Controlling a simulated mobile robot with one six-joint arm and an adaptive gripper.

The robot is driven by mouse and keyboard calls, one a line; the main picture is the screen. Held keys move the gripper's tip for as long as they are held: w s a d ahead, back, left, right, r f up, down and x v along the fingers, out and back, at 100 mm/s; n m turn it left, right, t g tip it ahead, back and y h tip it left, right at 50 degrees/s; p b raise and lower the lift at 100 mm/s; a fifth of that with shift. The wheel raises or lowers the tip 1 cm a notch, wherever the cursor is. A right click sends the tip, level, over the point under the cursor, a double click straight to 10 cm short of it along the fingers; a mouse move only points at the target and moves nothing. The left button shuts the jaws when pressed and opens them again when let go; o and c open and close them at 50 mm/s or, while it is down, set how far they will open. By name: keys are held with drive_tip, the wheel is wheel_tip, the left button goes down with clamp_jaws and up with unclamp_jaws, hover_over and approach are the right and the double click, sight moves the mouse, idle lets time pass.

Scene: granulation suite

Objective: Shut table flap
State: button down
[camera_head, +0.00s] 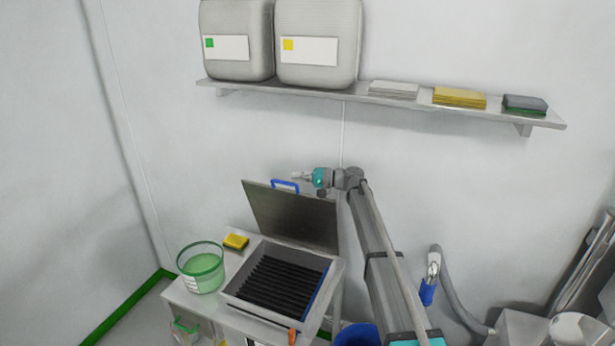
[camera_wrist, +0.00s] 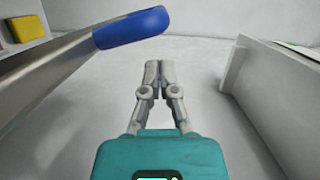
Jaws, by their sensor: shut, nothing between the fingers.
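The table flap (camera_head: 292,216) is a dark metal panel that stands raised, tilted back at the rear of a box with black slats (camera_head: 280,280) on the table (camera_head: 178,294). A blue handle (camera_head: 286,184) sits on its top edge. My gripper (camera_head: 296,176) is shut and empty, close to the handle at the top of the flap. In the wrist view the shut fingertips (camera_wrist: 158,66) point ahead, with the blue handle (camera_wrist: 132,27) and the flap's edge (camera_wrist: 50,75) to their upper left. I cannot tell whether the gripper touches the handle.
A green bucket (camera_head: 202,270) and a yellow sponge (camera_head: 236,241) stand left of the box. A wall shelf (camera_head: 345,94) with two large canisters (camera_head: 318,40) runs above. The wall is close behind the flap.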

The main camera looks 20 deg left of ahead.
drive_tip(key=shift+s+f, duration=0.1)
drive_tip(key=shift+s, duration=1)
drive_tip(key=shift+a, duration=0.1)
